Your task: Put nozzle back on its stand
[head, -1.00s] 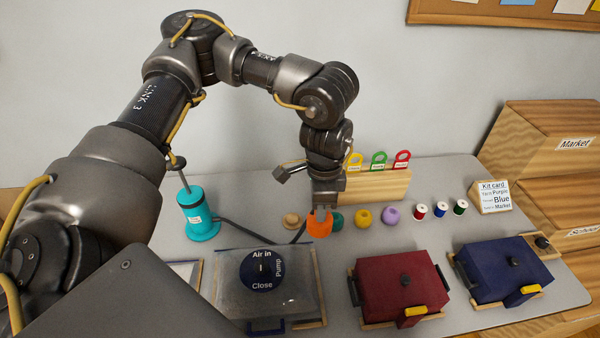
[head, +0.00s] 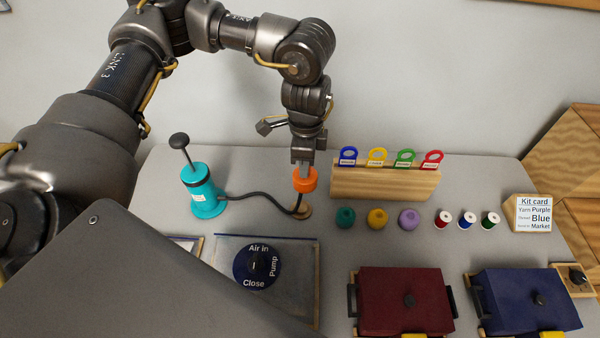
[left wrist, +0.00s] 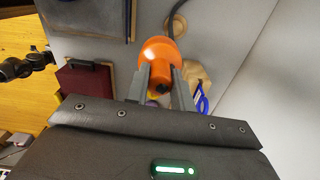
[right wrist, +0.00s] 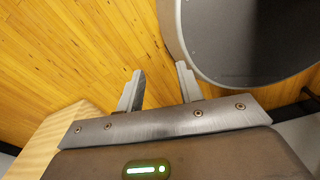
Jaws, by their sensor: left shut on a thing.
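The orange nozzle (head: 305,181) is in my left gripper (head: 304,169), whose fingers are shut on it. It also shows between the fingers in the left wrist view (left wrist: 162,52). A round tan wooden stand (head: 305,213) shows on the table just below the nozzle in the head view, partly crossed by the dark hose (head: 262,200). The nozzle appears raised above it, apart. The hose runs to the teal pump (head: 203,192) with its black-knobbed plunger. My right gripper (right wrist: 160,85) is open and empty in the right wrist view, over wooden floor, and out of the head view.
A wooden rack (head: 385,183) with several coloured ring tags stands just right of the nozzle. Yarn balls, including a teal one (head: 345,217), and thread spools lie in front of it. A dial panel (head: 285,290), maroon box (head: 405,295) and blue box (head: 525,300) are nearer.

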